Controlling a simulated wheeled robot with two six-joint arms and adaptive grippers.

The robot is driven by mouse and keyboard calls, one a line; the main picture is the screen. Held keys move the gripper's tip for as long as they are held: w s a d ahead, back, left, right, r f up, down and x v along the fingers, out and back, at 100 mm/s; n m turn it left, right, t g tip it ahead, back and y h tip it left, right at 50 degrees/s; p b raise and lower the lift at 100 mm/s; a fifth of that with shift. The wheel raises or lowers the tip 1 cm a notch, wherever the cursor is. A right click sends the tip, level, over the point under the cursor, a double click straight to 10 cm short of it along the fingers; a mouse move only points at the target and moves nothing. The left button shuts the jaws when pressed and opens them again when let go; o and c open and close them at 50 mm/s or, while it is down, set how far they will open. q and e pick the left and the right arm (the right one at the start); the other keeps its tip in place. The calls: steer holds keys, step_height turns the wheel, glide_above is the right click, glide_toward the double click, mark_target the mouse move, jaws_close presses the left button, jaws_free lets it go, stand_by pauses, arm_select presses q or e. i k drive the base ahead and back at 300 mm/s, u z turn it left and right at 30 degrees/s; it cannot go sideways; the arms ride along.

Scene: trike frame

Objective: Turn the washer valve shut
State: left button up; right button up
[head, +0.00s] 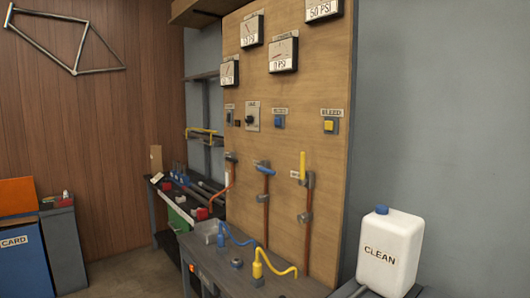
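Three lever valves sit on copper pipes on a tall wooden panel (285,105). I cannot tell by label which valve is the washer's. Neither of my grippers is in view.
Several gauges, one a 0 PSI gauge (283,55), and buttons are above the valves. Below stands a bench with a blue nozzle (221,238) and a yellow nozzle (257,268). A white CLEAN jug (390,252) stands at right. A blue CARD bin (22,265) is at left.

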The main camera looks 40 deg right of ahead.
mark_target(301, 181)
steer(key=i, duration=0.9)
steer(key=z, duration=2.7)
